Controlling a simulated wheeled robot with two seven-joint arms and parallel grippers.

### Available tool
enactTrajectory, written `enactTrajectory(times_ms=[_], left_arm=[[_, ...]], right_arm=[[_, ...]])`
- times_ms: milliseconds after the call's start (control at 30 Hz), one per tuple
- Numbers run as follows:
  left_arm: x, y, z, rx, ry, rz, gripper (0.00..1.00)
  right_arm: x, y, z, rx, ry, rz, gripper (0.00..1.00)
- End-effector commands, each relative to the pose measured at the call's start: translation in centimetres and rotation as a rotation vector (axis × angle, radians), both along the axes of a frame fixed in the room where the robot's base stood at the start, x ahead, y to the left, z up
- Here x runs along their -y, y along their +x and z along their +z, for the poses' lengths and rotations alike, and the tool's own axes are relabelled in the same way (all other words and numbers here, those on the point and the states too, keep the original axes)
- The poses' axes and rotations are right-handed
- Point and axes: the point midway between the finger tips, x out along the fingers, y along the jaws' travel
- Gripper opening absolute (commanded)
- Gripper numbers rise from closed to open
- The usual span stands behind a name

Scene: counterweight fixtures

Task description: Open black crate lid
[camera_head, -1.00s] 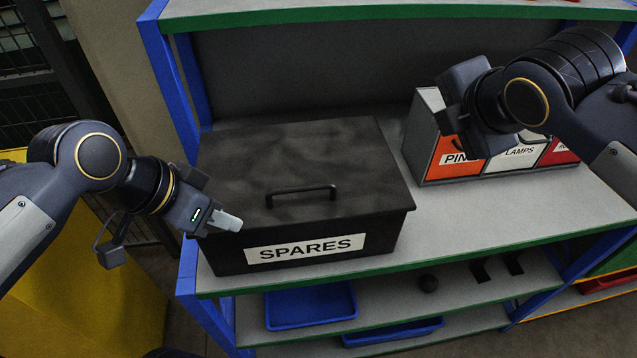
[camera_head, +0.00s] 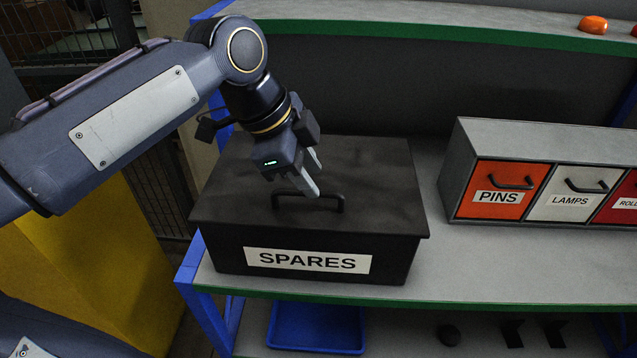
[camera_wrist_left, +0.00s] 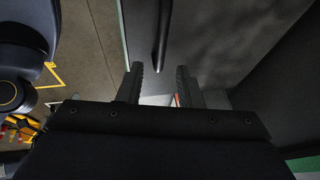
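The black crate (camera_head: 220,255) labelled SPARES stands on the grey shelf, and its flat black lid (camera_head: 375,175) is shut. A black bar handle (camera_head: 341,203) sits on the lid near its front edge; it also shows in the left wrist view (camera_wrist_left: 160,35), beyond the fingers and roughly in line with the gap. My left gripper (camera_head: 315,180) is open and empty above the lid, close to the handle's left part. Its two fingers stand apart in the left wrist view (camera_wrist_left: 160,74). I cannot tell whether it touches the handle. My right gripper is out of view.
A drawer cabinet (camera_head: 555,140) with PINS and LAMPS drawers stands to the right, with bare shelf (camera_head: 435,255) between. An upper shelf with a green edge (camera_head: 420,36) runs behind and above. A blue tray (camera_head: 315,328) lies on the lower shelf.

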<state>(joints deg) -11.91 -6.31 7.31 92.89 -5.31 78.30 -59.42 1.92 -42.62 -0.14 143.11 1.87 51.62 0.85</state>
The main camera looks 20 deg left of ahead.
Motion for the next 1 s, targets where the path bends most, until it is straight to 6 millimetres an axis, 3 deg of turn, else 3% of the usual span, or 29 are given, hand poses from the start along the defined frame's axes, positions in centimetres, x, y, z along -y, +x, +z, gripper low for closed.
enactTrajectory(times_ms=[200, 533, 800, 1000], left_arm=[[0.8, 0.7, -2.4, -0.002, 0.0, 0.002, 0.33], [0.9, 0.8, -2.8, -0.001, -0.001, 0.003, 0.33], [0.9, 0.8, -2.8, -0.001, -0.001, 0.002, 0.0], [0.9, 0.8, -2.8, -0.001, -0.001, 0.002, 0.0]], right_arm=[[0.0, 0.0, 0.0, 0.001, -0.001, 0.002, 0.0], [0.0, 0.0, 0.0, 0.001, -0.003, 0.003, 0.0], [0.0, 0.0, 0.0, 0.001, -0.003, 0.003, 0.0], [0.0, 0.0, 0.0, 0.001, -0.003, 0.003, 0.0]])
